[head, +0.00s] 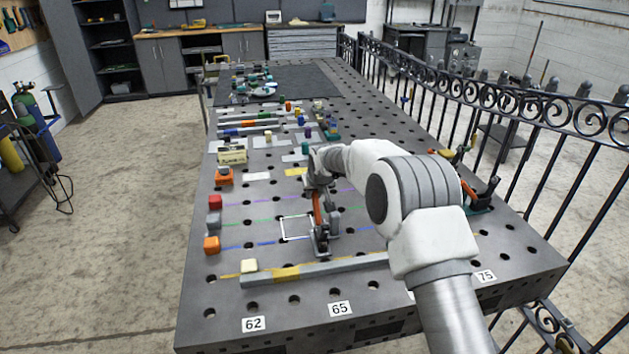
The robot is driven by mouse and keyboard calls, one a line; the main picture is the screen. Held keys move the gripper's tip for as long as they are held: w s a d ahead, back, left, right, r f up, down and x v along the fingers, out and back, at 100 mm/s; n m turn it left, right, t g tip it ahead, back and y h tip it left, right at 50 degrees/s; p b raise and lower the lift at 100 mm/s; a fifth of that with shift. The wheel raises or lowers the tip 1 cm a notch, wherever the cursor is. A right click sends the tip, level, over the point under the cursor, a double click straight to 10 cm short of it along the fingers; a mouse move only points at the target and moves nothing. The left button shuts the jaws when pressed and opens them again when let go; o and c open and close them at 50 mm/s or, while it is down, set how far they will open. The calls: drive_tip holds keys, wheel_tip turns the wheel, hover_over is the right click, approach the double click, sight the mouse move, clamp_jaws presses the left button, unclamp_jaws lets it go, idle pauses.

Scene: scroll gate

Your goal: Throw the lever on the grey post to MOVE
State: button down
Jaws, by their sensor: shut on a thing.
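My gripper (321,240) is low over the near half of the perforated steel table (215,320), seen in the head view. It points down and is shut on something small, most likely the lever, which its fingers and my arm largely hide. A small grey post-like piece (332,220) stands right at the gripper. An orange strip shows along the gripper; I cannot tell if it belongs to the lever. No MOVE label is readable.
A grey bar with a yellow section (345,267) lies just in front of the gripper. A white square outline (284,228) is beside the gripper. Clamps (482,195) and a black scroll fence (590,190) are right.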

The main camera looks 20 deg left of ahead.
drive_tip(key=shift+w+a+f+g+h+p, duration=0.2)
drive_tip(key=shift+w+f+g+h+p, duration=0.15)
drive_tip(key=shift+g+p, duration=0.2)
drive_tip(key=shift+f, duration=0.1)
drive_tip(key=c, duration=0.8)
unclamp_jaws()
drive_tip(key=shift+o, duration=0.2)
drive_tip(key=b+v, duration=0.1)
drive_tip(key=v, duration=1.6)
drive_tip(key=shift+s, duration=0.15)
drive_tip(key=shift+d, duration=0.15)
